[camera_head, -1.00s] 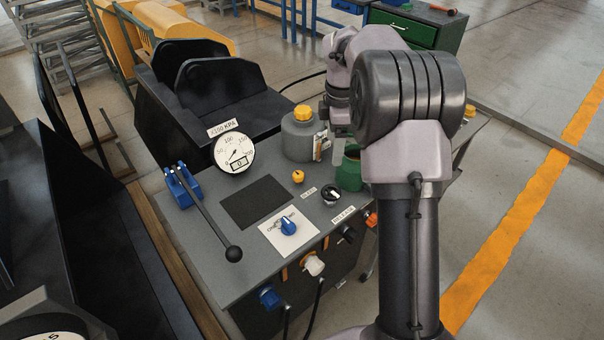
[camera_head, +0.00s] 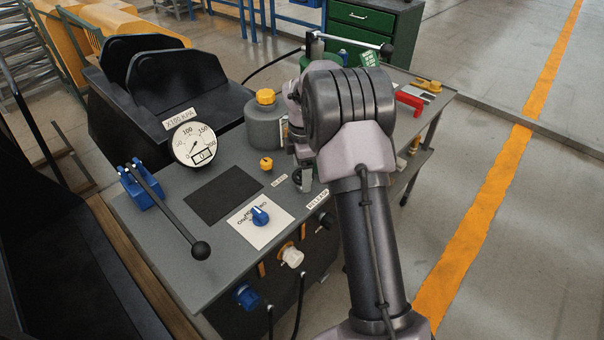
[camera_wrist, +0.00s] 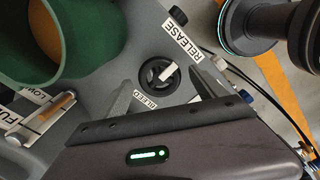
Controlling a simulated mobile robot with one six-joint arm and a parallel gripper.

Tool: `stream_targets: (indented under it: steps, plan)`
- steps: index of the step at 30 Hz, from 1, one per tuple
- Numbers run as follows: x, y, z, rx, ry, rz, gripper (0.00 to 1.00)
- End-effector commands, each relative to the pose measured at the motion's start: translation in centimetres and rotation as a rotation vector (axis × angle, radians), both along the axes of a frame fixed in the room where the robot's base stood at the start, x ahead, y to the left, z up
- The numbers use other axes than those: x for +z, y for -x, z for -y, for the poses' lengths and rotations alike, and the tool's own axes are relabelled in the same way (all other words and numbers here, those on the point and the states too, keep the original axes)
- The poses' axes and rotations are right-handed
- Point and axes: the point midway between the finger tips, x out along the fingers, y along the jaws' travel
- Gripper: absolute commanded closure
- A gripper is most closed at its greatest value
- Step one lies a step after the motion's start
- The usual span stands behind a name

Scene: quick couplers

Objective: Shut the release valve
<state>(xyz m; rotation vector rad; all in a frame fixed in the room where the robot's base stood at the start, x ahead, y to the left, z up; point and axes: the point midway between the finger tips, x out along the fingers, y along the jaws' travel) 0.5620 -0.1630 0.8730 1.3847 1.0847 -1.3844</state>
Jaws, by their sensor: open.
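In the wrist view, a round black knob (camera_wrist: 159,76) with a white pointer bar sits on the grey bench top. It lies between a RELEASE label (camera_wrist: 187,30) and a BLEED label (camera_wrist: 138,99). My gripper (camera_wrist: 164,90) is open, with its two fingers apart on either side of the knob's near edge; I cannot tell whether they touch it. In the head view, my arm covers most of the knob, and the RELEASE label (camera_head: 317,199) shows just in front of my gripper.
A green cup (camera_wrist: 62,35) stands close to my gripper in the wrist view. In the head view, a grey bottle with yellow cap (camera_head: 266,122), a small yellow knob (camera_head: 266,164), a blue selector (camera_head: 260,216), a gauge (camera_head: 195,143) and a black lever (camera_head: 172,211) stand to the left.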

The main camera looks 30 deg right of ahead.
Motion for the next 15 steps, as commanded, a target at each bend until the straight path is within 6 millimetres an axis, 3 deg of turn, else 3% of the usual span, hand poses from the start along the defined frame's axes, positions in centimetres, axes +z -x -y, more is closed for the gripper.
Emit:
stream_targets:
  steps: [3, 12, 15]
  plan:
    - [0.06, 0.01, -0.01, 0.000, 0.000, 0.000, 0.19]
    - [0.07, 0.01, -0.01, 0.000, 0.000, 0.000, 0.78]
    - [0.08, 0.01, -0.01, -0.001, 0.000, -0.001, 0.82]
